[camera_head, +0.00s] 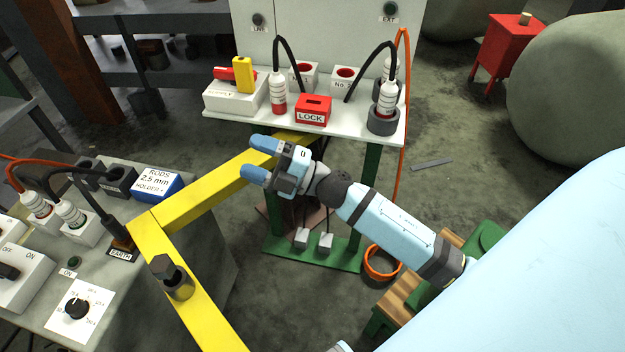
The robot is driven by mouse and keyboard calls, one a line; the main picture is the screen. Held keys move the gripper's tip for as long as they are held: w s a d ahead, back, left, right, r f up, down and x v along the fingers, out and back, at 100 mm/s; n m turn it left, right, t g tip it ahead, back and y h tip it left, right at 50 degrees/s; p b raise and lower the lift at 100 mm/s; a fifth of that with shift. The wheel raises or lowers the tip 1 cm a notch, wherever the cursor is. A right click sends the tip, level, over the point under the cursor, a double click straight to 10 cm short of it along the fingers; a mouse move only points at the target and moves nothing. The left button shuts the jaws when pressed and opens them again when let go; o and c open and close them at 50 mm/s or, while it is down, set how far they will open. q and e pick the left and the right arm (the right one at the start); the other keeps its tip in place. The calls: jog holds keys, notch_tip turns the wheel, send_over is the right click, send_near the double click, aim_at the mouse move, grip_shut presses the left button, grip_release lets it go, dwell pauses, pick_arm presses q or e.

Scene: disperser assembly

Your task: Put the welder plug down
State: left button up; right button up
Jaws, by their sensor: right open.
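Several white ribbed plugs are in view, and I cannot tell which is the welder plug. On the white-topped stand (345,118), a red-tipped plug (278,90) with a black cable stands upright at the left. Another plug (388,97) sits upright in a dark grey ring holder at the right, with one more behind it by an orange cable. On the left bench, a plug with an orange cable (37,206) and one with a black cable (70,213) sit in white blocks. My right gripper (258,158) is open and empty, near the yellow rail, in front of the stand. My left gripper is out of view.
A yellow rail frame (195,205) runs between the bench and stand. The stand also bears a red LOCK block (313,110), white sockets and a yellow-and-red item. An orange hose (400,180) hangs at its right. A rounded grey tank (565,95) stands at right.

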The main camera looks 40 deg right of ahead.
jog(key=s+f+m+g+h, duration=0.2)
jog(key=s+f+m+h, duration=0.4)
jog(key=s+f+m, duration=0.3)
jog(key=s+f+m+g+h, duration=0.3)
jog(key=s+f+m+h, duration=0.3)
jog(key=f, duration=1)
jog(key=s+m, duration=0.3)
jog(key=m, duration=0.3)
jog(key=shift+s+f+m, duration=0.15)
jog(key=shift+f+m, duration=0.05)
jog(key=shift+m, duration=0.2)
